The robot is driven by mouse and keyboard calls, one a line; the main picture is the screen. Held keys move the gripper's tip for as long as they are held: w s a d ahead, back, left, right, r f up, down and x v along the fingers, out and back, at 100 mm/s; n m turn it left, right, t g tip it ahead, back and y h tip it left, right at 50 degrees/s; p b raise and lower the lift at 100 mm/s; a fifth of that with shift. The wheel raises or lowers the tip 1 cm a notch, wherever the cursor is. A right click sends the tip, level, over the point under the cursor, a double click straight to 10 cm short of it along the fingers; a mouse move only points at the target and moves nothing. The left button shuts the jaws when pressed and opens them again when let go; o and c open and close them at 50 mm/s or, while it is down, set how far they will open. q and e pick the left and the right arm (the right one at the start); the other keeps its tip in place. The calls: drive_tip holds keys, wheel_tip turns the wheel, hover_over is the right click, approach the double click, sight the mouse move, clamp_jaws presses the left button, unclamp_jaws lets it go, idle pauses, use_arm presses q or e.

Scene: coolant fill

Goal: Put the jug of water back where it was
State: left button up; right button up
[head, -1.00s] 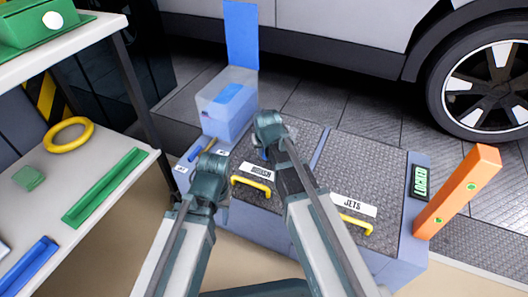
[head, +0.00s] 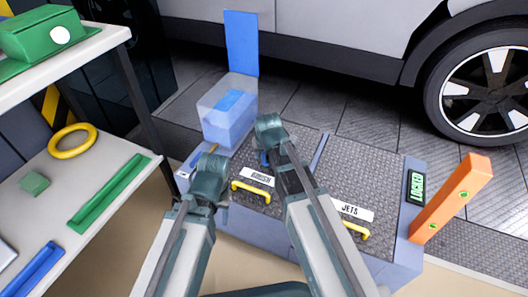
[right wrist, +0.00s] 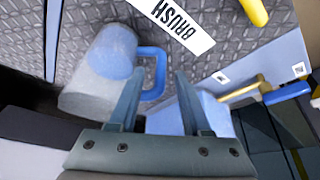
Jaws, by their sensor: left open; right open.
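The jug of water (right wrist: 100,65) is a pale, see-through vessel with blue water and a blue handle, in the right wrist view. It is on the dark textured lid marked BRUSH. In the head view my right arm hides most of it; only a bit of blue (head: 264,158) shows. My right gripper (right wrist: 158,76) is open, its fingers on either side of the handle in the picture. Contact cannot be told. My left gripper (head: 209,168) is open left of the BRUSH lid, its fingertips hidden. A clear tank (head: 213,118) with blue liquid and a raised blue lid (head: 241,43) stands behind.
Yellow handles (head: 251,190) sit on the lids marked BRUSH and JETS. An orange post (head: 452,197) stands at the right, beside a green sign (head: 416,187). A shelf (head: 120,160) at the left holds a yellow ring (head: 73,140) and green and blue trays. A car (head: 330,25) stands behind.

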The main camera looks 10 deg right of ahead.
drive_tip(key=p+v, duration=0.7)
drive_tip(key=v, duration=0.2)
drive_tip(key=s+a+f+n+g, duration=0.1)
drive_tip(key=s+a+n+g, duration=0.1)
drive_tip(key=s, duration=0.6)
drive_tip(key=s+a+f+n+g+h, duration=0.1)
drive_tip(key=s+a+n+g, duration=0.1)
drive_tip(key=s, duration=0.7)
drive_tip(key=shift+s+a+g, duration=0.25)
drive_tip(key=shift+a+g, duration=0.15)
drive_tip(key=shift+a, duration=0.3)
wheel_tip(320, 180, up, 39)
drive_tip(key=p, duration=3.8)
drive_tip(key=shift+s+f, duration=0.1)
drive_tip(key=shift+f, duration=0.1)
